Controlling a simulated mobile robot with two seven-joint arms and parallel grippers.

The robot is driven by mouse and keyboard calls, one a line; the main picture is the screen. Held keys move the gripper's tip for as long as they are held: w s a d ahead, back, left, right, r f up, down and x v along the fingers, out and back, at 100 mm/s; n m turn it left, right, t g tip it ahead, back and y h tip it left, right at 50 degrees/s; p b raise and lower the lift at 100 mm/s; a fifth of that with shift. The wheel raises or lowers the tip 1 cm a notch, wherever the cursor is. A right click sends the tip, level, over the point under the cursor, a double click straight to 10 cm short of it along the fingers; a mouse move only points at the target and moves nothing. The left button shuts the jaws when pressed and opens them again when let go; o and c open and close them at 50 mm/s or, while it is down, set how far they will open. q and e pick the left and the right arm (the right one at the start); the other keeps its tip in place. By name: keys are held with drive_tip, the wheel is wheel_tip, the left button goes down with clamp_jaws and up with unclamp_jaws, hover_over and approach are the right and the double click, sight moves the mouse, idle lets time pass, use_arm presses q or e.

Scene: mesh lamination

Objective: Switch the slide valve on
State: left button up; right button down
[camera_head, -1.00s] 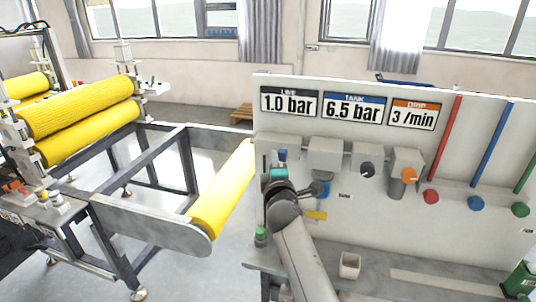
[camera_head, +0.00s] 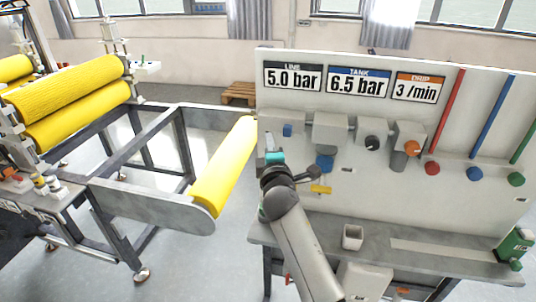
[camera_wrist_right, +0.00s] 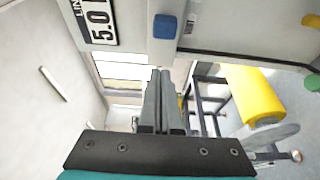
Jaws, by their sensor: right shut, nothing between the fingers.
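On the upright panel, a small blue block (camera_head: 287,130) sits at the left on a pale housing and looks like the slide valve's sleeve. It also shows in the right wrist view (camera_wrist_right: 165,26), above my fingertips. My right gripper (camera_head: 269,142) is just left of and below the block, apart from it. In the right wrist view its fingers (camera_wrist_right: 160,82) are together with nothing between them. The LINE display (camera_head: 292,77) reads 5.0 bar. My left gripper is not in view.
The TANK display (camera_head: 357,82) reads 6.5 bar. A black knob (camera_head: 372,143), an orange knob (camera_head: 412,148) and a yellow handle (camera_head: 321,189) are on the panel. A white cup (camera_head: 352,238) stands on the ledge. A yellow roller (camera_head: 224,167) lies left of the panel.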

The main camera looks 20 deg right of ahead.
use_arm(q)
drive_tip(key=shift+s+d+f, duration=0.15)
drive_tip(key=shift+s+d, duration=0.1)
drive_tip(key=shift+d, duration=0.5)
use_arm(e)
drive_tip(key=v, duration=0.2)
drive_tip(key=a+v, duration=0.1)
drive_tip(key=v, duration=0.2)
drive_tip(key=shift+s, duration=0.2)
